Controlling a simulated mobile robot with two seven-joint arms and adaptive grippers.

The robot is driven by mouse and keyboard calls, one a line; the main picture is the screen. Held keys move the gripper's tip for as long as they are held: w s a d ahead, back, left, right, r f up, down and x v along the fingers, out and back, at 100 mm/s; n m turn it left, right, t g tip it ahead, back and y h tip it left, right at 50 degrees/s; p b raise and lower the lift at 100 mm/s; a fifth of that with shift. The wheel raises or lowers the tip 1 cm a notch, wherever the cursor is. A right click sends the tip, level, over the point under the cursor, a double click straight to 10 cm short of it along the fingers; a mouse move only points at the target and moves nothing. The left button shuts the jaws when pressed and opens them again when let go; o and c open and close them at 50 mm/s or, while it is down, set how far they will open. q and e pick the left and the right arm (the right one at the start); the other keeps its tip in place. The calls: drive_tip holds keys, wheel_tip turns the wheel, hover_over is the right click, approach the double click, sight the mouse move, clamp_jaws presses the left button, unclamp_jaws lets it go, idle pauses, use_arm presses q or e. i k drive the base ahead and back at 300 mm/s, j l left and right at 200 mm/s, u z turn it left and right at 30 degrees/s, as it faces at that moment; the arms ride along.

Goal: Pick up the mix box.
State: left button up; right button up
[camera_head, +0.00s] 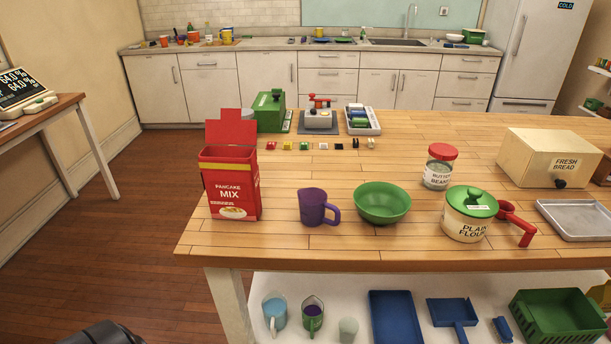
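The mix box is a red carton (231,187) labelled "PANCAKE MIX", with a yellow band and a picture of food near its base. It stands upright at the left front of the wooden worktop (330,245). Its red top flap is raised. Neither of my grippers can be made out in the head view. A dark shape shows at the bottom left edge, too cut off to identify. Nothing is seen touching the carton.
A purple mug (312,207) and green bowl (382,203) stand right of the carton. A green box (269,112) stands behind it. The plain flour canister (466,221), red-lidded jar (439,168) and metal tray (577,221) are farther right. Bare worktop separates carton and mug.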

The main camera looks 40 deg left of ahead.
sight(230, 174)
drive_tip(key=k+j+z, duration=0.2)
drive_tip(key=j, duration=0.25)
drive_tip(key=j+z, duration=0.15)
drive_tip(key=j, duration=0.3)
drive_tip(key=k+j+z, duration=0.2)
drive_tip(key=j, duration=0.2)
drive_tip(key=k+j+z, duration=0.2)
drive_tip(key=j, duration=0.2)
drive_tip(key=k+j+z, duration=0.15)
drive_tip(key=j, duration=0.25)
drive_tip(key=k+j+z, duration=0.2)
drive_tip(key=j, duration=0.15)
drive_tip(key=i+j, duration=0.05)
